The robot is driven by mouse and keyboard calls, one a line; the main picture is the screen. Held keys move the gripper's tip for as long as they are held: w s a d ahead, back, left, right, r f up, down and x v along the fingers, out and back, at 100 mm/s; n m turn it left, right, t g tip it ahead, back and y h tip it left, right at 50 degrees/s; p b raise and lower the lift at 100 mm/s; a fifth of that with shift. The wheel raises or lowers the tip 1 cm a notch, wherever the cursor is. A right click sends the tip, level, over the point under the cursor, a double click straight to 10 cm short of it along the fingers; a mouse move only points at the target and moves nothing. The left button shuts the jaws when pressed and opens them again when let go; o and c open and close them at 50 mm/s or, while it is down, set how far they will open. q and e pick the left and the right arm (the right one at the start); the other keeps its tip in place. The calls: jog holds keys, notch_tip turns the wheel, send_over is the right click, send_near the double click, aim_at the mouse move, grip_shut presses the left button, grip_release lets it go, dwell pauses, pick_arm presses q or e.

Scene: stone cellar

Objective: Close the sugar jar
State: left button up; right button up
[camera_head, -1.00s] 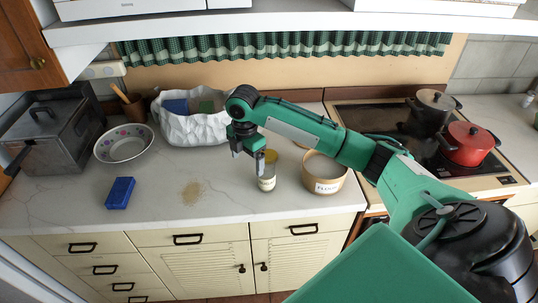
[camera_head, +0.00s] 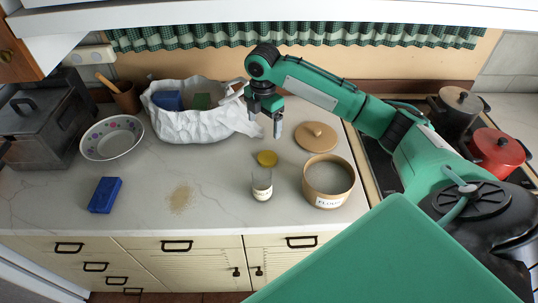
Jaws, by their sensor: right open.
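A small glass jar (camera_head: 262,185) with a pale label stands upright on the counter; its label is too small to read, but it appears to be the sugar jar. Its top looks uncovered. A round yellow lid (camera_head: 267,158) shows just behind the jar and seems to lie on the counter, apart from it. My right gripper (camera_head: 265,118) is open and empty, with fingers pointing down, above and behind the yellow lid. My left gripper is not in view.
An open flour tub (camera_head: 328,182) stands right of the jar, with a wooden lid (camera_head: 317,137) behind it. A white sack-like container (camera_head: 200,124) is left of my gripper. A blue box (camera_head: 105,195) and bowl (camera_head: 112,138) stand farther left. Spilled grains (camera_head: 180,199) lie on the counter.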

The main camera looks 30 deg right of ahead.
jog(key=p, duration=0.2)
send_over(265, 157)
notch_tip(265, 157, down, 8)
jog(key=shift+w+f, duration=0.1)
jog(key=shift+f, duration=0.05)
jog(key=shift+d+f, duration=0.1)
jog(key=shift+f, duration=0.1)
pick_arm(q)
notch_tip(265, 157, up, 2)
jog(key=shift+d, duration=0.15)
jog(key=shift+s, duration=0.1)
